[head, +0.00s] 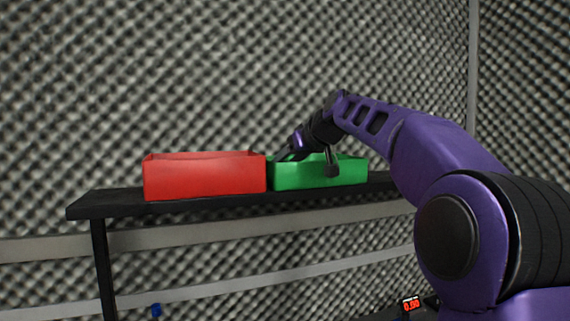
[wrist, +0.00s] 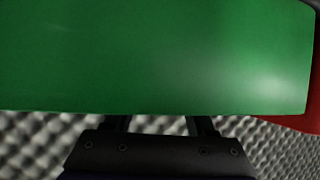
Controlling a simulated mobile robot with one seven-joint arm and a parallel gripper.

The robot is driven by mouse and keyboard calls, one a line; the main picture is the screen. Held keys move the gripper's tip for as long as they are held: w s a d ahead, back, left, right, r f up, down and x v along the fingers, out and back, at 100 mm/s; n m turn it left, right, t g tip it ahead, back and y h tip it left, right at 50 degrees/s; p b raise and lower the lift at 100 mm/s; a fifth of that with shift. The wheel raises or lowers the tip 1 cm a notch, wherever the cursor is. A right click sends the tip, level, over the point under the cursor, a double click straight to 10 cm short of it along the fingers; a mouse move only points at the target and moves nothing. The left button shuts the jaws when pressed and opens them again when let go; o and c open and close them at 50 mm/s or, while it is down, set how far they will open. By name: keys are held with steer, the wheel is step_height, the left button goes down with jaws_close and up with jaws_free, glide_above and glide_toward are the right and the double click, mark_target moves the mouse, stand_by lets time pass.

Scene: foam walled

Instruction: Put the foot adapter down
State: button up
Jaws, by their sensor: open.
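A green open-topped box (head: 305,177) stands on the dark shelf (head: 105,203). My gripper (head: 285,155) is at the box's left part, by its rim next to the red box; its fingertips are hard to make out in the head view. In the wrist view, the green box (wrist: 160,60) fills most of the picture, and my gripper's two dark fingers (wrist: 159,125) stand apart with nothing visible between them. Their tips run out of sight at the green edge. I do not see the foot adapter in either view; the box's inside is hidden in the head view.
A red open-topped box (head: 205,177) stands close to the left of the green one, and its red wall (wrist: 312,100) shows at the right of the wrist view. The shelf's left end is bare. Foam walls stand behind. A small red display (head: 411,304) is low at right.

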steer(key=b+v, duration=0.1)
steer(key=v, duration=1)
steer(key=shift+s, duration=0.1)
